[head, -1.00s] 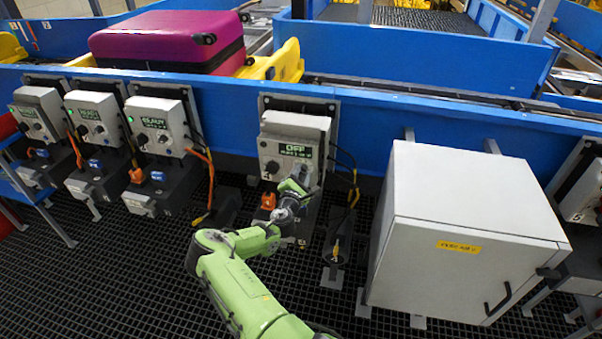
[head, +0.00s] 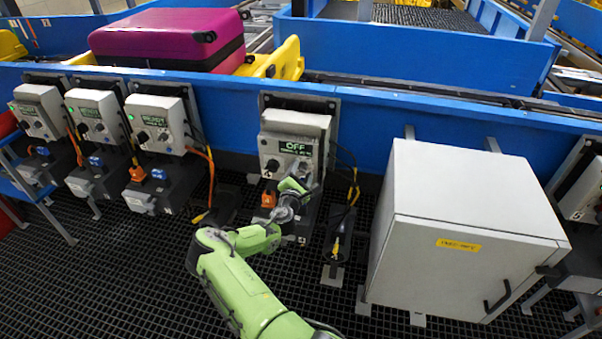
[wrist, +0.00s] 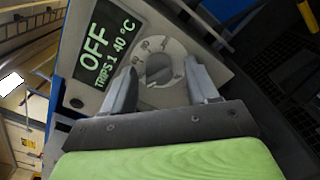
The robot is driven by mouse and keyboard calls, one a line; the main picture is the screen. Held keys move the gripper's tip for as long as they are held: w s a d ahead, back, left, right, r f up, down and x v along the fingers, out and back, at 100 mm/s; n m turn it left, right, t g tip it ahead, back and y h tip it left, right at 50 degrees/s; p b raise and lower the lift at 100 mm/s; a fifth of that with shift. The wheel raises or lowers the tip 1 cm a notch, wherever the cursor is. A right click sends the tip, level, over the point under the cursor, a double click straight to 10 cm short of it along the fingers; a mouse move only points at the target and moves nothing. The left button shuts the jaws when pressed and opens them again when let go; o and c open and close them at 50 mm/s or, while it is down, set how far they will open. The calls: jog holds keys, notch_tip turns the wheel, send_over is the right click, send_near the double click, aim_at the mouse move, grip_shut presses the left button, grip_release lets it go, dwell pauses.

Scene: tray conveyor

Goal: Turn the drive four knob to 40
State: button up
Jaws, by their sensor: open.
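The drive box with the display reading OFF (head: 292,150) stands in the middle of the row on the blue conveyor side. In the wrist view its display (wrist: 102,45) reads "OFF", "TRIPS:1" and "40 °C". A round knob (wrist: 157,70) on a pale dial with small marks is beside the display; the marks are too small to read surely. My gripper (wrist: 163,85) is open, its two fingers on either side of the knob, seemingly not touching it. In the head view my gripper (head: 294,187) is at the lower front of this box and hides part of it.
Several similar drive boxes (head: 155,122) stand at the left with green displays. A white cabinet (head: 470,205) stands close at the right. An orange plug (head: 268,199) and cables (head: 354,185) flank the box. A magenta suitcase (head: 165,40) sits on the conveyor behind.

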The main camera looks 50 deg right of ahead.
jog(key=shift+a, duration=0.1)
jog(key=p+v, duration=0.1)
jog(key=v, duration=1.4)
jog(key=shift+s+a, duration=0.2)
jog(key=shift+a, duration=0.05)
